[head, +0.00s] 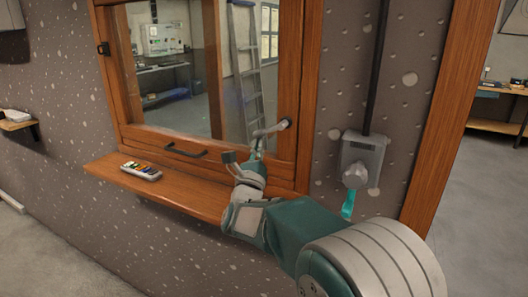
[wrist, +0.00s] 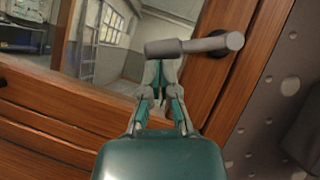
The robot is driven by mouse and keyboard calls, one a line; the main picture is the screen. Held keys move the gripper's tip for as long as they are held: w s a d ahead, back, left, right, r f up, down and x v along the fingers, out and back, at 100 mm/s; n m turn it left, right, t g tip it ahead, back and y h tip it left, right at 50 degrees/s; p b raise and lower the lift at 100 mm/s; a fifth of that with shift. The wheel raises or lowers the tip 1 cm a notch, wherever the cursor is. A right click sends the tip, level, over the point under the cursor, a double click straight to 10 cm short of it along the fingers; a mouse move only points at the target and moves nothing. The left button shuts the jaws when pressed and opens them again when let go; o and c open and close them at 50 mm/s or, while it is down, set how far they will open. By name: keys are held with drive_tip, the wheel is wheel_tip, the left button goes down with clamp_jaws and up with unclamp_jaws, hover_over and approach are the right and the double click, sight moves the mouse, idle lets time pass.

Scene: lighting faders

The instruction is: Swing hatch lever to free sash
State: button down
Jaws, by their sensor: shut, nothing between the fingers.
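The hatch lever (head: 272,129) is a grey bar on a round dark pivot at the right side of the wooden window frame. In the wrist view the lever (wrist: 190,46) lies nearly level, its free end pointing left from the pivot. The glazed sash (head: 172,75) fills the frame, with a dark pull handle (head: 185,152) on its lower rail. My gripper (head: 257,146) is shut and empty, just below the lever's free end. In the wrist view my gripper's fingertips (wrist: 162,66) are right under the bar; I cannot tell whether they touch it.
A wooden sill (head: 190,193) juts out below the window and carries a small device with coloured keys (head: 141,171). A grey wall box (head: 361,160) with a teal lever (head: 348,206) is on the wall right of the window. The floor at the lower left is clear.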

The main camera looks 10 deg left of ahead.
drive_tip(key=shift+w+a+r+m+h, duration=0.1)
drive_tip(key=shift+a+r+m+h, duration=0.25)
drive_tip(key=shift+m+h, duration=0.55)
drive_tip(key=shift+w+a+r+m+h, duration=0.15)
drive_tip(key=shift+r+m+h, duration=0.4)
drive_tip(key=shift+m, duration=0.55)
drive_tip(key=shift+a+r+m+h, duration=0.25)
drive_tip(key=shift+r+m+h, duration=0.05)
drive_tip(key=shift+m+h, duration=0.65)
